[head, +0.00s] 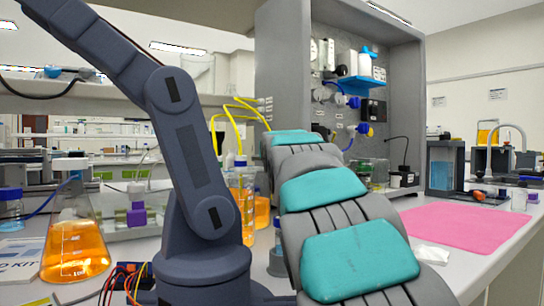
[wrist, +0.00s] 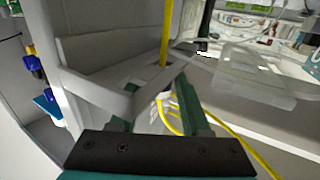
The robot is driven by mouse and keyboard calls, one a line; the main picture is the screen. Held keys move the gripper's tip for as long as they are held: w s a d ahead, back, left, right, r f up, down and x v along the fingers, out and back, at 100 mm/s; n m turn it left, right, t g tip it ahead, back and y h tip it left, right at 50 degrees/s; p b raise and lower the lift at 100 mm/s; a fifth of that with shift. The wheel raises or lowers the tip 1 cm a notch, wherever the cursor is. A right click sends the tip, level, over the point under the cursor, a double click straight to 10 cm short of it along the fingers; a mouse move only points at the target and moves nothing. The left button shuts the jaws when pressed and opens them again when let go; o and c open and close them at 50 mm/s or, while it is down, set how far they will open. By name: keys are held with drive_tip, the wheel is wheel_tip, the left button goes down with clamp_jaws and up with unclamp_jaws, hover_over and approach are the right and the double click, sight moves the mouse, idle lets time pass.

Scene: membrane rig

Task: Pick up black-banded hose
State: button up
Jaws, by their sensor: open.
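Several yellow hoses (head: 232,125) arch out of the left side of the grey rig panel in the head view. In the wrist view, one yellow hose (wrist: 166,35) stands upright just beyond my gripper (wrist: 158,88), and more yellow hose (wrist: 250,148) curves below and to the right. I cannot make out a black band on any of them. My gripper is open, with its two fingers apart and pale bars showing between and beyond them. I see nothing clearly held. In the head view my grey arm with teal pads hides my gripper.
The grey rig panel (head: 282,75) stands behind my arm. A dark blue-grey jointed arm (head: 190,160) stands at left. An orange-filled flask (head: 76,240) and bottle (head: 240,200) stand nearby. A pink mat (head: 465,222) lies clear at right.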

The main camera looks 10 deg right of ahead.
drive_tip(key=shift+w+r, duration=0.1)
drive_tip(key=shift+w, duration=0.05)
clamp_jaws()
idle(0.4)
drive_tip(key=shift+r, duration=0.1)
wheel_tip(320, 180, up, 10)
drive_tip(key=p, duration=0.7)
drive_tip(key=s+a+r+b, duration=0.1)
drive_tip(key=s+b, duration=0.5)
drive_tip(key=s, duration=1.2)
drive_tip(key=shift+a+r, duration=0.2)
drive_tip(key=shift+r, duration=0.15)
